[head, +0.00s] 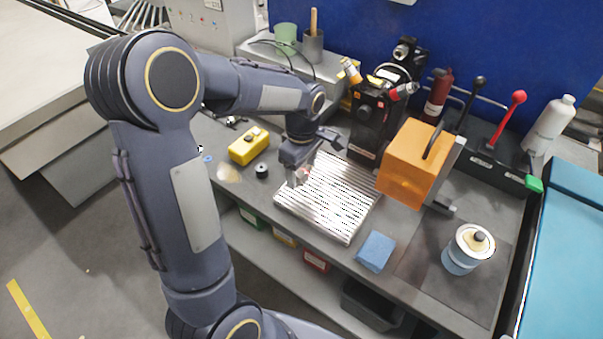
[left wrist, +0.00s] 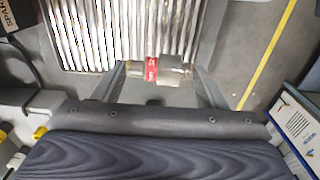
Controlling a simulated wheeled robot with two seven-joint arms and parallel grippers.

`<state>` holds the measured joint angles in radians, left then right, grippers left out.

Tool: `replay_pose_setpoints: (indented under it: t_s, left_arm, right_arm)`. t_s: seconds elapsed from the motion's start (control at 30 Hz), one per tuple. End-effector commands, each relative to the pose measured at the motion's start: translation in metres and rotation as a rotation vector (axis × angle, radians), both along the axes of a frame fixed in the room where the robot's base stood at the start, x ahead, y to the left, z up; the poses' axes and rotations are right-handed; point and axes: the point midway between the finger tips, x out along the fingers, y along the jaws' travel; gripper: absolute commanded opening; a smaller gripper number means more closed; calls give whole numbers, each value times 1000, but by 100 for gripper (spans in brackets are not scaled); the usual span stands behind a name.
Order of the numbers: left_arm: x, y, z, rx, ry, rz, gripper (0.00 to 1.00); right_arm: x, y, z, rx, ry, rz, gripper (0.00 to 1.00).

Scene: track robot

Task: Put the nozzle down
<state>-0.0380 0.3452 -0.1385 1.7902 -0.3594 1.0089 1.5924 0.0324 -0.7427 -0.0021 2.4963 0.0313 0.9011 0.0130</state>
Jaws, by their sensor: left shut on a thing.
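The nozzle (left wrist: 166,68) is a short metal piece with a red band. In the left wrist view it lies crosswise between the fingers of my left gripper (left wrist: 158,75), which is shut on it. In the head view my left gripper (head: 298,176) points down at the left edge of a ridged, light metal plate (head: 335,205) on the bench. The nozzle is too small and covered to make out clearly there. The ridged plate (left wrist: 95,30) also shows beyond the nozzle in the left wrist view. I cannot tell whether the nozzle touches it. My right gripper is not in view.
A yellow box (head: 248,146) and a small black cylinder (head: 262,171) stand left of the plate. A black machine (head: 370,125) and an orange block (head: 412,165) stand behind and right. A blue sponge (head: 376,250) and a lidded pot (head: 460,258) are at the front right.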

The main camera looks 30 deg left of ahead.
Motion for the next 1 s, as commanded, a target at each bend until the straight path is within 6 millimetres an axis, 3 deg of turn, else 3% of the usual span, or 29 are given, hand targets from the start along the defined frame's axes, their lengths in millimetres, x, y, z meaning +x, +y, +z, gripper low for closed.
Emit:
replay_pose_setpoints:
  t_s: [0.3,0.5,0.9,0.93,1.0]
  left_arm:
    - [16,12,-28,0,2,-1,37]
    - [15,12,-52,-1,1,0,37]
    - [15,12,-59,0,-1,0,37]
    - [15,12,-57,0,-1,0,68]
    - [15,12,-57,0,-1,0,77]
  right_arm:
    - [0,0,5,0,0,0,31]
    - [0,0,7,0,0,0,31]
    - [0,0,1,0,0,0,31]
    - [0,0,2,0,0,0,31]
    - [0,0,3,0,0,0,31]
